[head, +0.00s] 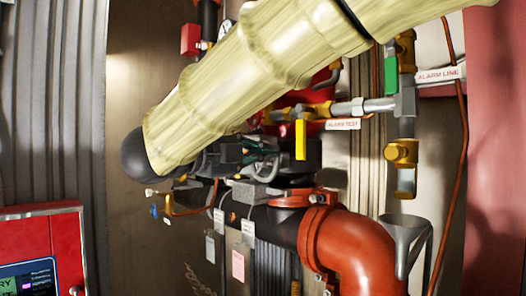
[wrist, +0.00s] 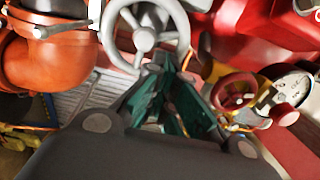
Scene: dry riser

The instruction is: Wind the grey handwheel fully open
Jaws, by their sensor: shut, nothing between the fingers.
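The grey handwheel (wrist: 145,39) shows at the top of the wrist view, with a round rim, spokes and a central hub; its top is cut off by the frame edge. My gripper (wrist: 168,68) has dark and green fingers that are shut and empty. Their tips lie just below the wheel's lower right rim in that view; I cannot tell whether they touch it. In the head view my gripper (head: 262,152) is by the valve body, and part of the grey wheel (head: 268,170) shows beside it, mostly hidden by my arm.
A large orange elbow pipe (head: 350,245) stands below the valve. A yellow lever (head: 300,140), a green lever (head: 391,72) and a grey funnel (head: 404,232) are to the right. A red handwheel (wrist: 234,91) and a gauge (wrist: 292,88) lie right of my fingers. Tags hang below the valve.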

